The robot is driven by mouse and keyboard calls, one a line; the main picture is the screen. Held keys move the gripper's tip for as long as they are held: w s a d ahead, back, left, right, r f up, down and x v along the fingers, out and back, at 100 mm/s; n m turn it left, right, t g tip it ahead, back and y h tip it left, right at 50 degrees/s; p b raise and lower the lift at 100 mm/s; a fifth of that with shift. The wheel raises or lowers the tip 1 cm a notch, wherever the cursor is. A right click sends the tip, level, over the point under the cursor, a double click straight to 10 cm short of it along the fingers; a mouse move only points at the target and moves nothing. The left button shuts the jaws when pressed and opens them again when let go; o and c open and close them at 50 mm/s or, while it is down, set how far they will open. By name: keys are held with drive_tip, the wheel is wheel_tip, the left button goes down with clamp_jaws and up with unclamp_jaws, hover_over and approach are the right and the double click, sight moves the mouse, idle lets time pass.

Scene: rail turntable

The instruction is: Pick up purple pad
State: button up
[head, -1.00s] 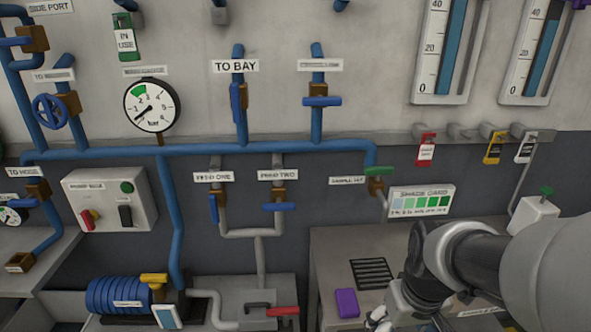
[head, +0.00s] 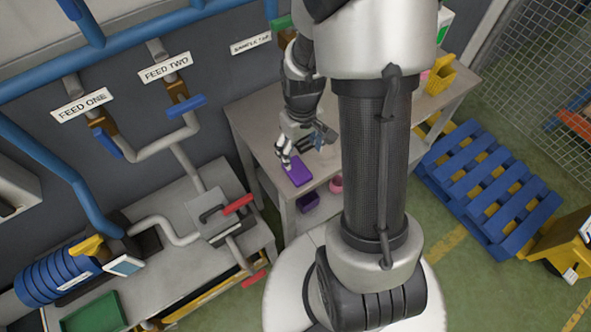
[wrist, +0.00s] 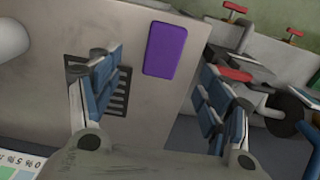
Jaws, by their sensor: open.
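The purple pad (head: 298,173) lies flat on the grey bench near its front left edge. In the wrist view the purple pad (wrist: 166,50) is fully visible, a rounded rectangle between and beyond the two fingers. My gripper (head: 287,163) is just beside the pad in the head view; whether it touches there cannot be told. In the wrist view my gripper (wrist: 160,95) is open, with blue-padded fingers spread wide and nothing between them.
The bench (head: 252,125) has a slotted drain (wrist: 117,100) beside the pad. A purple bin (head: 308,202) and a pink pot (head: 336,185) sit below. Pipework with a red-handled valve (head: 238,205) stands to the left. A blue pallet (head: 485,190) lies on the floor at right.

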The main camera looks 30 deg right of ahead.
sight(297, 169)
wheel_tip(297, 169, down, 4)
drive_tip(key=shift+b, duration=0.45)
drive_tip(key=shift+w+a+f+b, duration=0.1)
drive_tip(key=shift+f+b, duration=0.2)
drive_tip(key=shift+f, duration=0.6)
drive_tip(key=shift+w+a+f+b, duration=0.15)
drive_tip(key=shift+f+b, duration=0.2)
drive_tip(key=shift+f, duration=0.6)
drive_tip(key=shift+w+a+f+b, duration=0.1)
drive_tip(key=shift+f+b, duration=0.2)
drive_tip(key=shift+f, duration=0.6)
drive_tip(key=shift+r, duration=0.1)
drive_tip(key=shift+c, duration=0.6)
drive_tip(key=c, duration=0.9)
